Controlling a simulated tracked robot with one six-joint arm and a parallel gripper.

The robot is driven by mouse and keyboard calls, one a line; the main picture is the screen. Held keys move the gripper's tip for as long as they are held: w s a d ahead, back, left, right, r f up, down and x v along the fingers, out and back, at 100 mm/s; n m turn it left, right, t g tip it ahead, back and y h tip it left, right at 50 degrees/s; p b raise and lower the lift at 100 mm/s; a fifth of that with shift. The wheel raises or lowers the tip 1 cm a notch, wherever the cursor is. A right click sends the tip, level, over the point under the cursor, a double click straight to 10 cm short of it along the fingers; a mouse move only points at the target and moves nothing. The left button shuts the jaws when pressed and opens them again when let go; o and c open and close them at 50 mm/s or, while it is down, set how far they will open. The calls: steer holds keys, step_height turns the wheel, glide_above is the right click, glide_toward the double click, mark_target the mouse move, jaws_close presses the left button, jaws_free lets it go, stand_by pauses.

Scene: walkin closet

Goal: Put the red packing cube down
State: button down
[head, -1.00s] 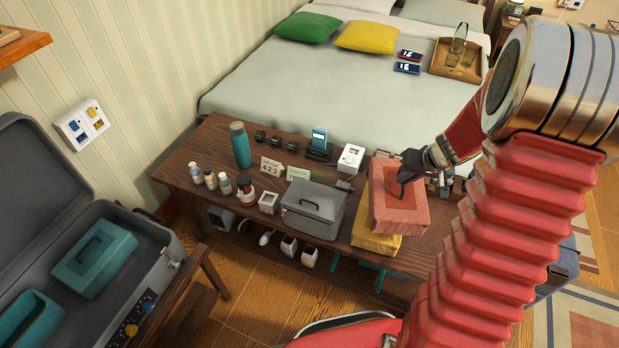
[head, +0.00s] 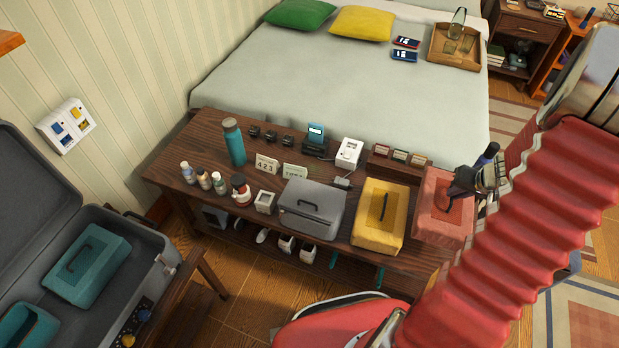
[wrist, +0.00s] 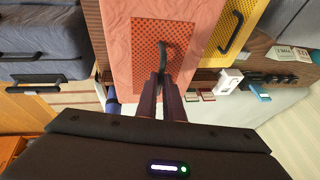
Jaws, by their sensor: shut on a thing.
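The red packing cube (head: 441,222) is at the right end of the dark wooden bench (head: 340,257), beside the yellow packing cube (head: 381,214). My gripper (head: 463,186) is shut on the red cube's dark handle, above its mesh top. In the wrist view, the fingers (wrist: 166,78) meet at the handle of the red cube (wrist: 120,55), and the yellow cube (wrist: 235,28) lies close by. I cannot tell whether the red cube's underside touches the bench. My arm hides part of the bench's right end.
A grey case (head: 312,209) stands left of the yellow cube. Several bottles and small items line the bench's left half. A small rack (head: 399,157) sits behind the yellow cube. The bed (head: 345,80) is behind, and an open suitcase (head: 150,255) is at left.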

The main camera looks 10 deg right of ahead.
mark_target(455, 218)
stand_by(0.4)
steer(key=shift+f, duration=2.9)
steer(key=shift+f, duration=2.1)
steer(key=c, duration=1.9)
jaws_free()
steer(key=shift+v, duration=6)
